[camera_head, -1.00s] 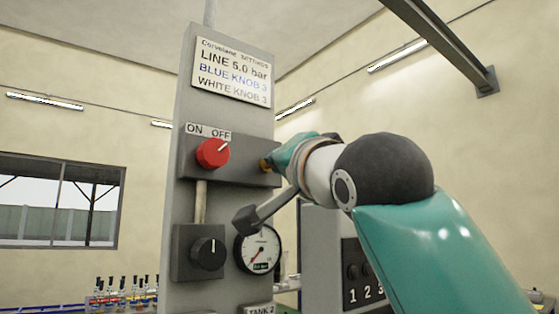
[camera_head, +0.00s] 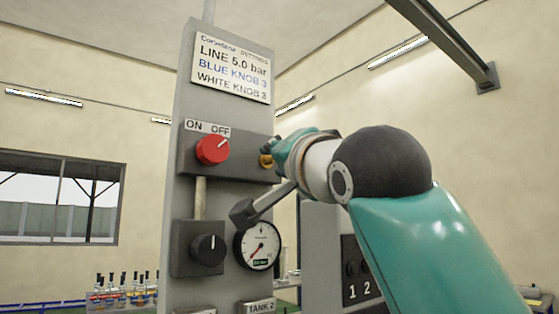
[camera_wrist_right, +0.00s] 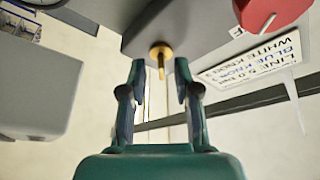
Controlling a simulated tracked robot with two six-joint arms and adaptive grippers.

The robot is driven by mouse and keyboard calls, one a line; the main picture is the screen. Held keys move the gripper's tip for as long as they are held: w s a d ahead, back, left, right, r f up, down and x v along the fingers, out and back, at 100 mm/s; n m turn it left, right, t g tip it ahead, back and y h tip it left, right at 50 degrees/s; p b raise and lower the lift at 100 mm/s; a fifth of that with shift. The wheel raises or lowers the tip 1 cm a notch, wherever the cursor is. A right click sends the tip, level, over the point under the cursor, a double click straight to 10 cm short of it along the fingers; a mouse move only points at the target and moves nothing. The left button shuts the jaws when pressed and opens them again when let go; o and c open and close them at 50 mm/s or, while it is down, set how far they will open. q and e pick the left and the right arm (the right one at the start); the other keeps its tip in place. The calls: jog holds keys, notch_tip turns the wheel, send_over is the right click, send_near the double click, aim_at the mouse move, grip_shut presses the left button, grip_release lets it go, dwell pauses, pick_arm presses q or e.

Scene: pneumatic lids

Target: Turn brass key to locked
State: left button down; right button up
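The brass key (camera_head: 266,161) sticks out of the right end of the grey switch box, to the right of the red knob, in the head view. In the right wrist view the brass key (camera_wrist_right: 161,54) shows as a round-ended brass stem under the grey box. My right gripper (camera_wrist_right: 160,70) is open, with one finger on each side of the key's line. The key's end lies around the fingertips, with visible gaps on both sides. In the head view my right gripper (camera_head: 284,150) is beside the key, partly hidden by its own wrist. My left gripper is not in view.
The red ON/OFF knob (camera_head: 212,149) is left of the key, its mark towards OFF. A black knob (camera_head: 208,249) and a pressure gauge (camera_head: 258,246) sit below. A settings sign (camera_head: 232,68) is above. A grey cabinet (camera_head: 321,250) stands behind my right arm.

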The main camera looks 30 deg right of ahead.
jog(key=shift+s, duration=0.2)
jog(key=v, duration=1.1)
jog(key=shift+s+f, duration=0.2)
jog(key=shift+s, duration=0.05)
jog(key=shift+a, duration=0.1)
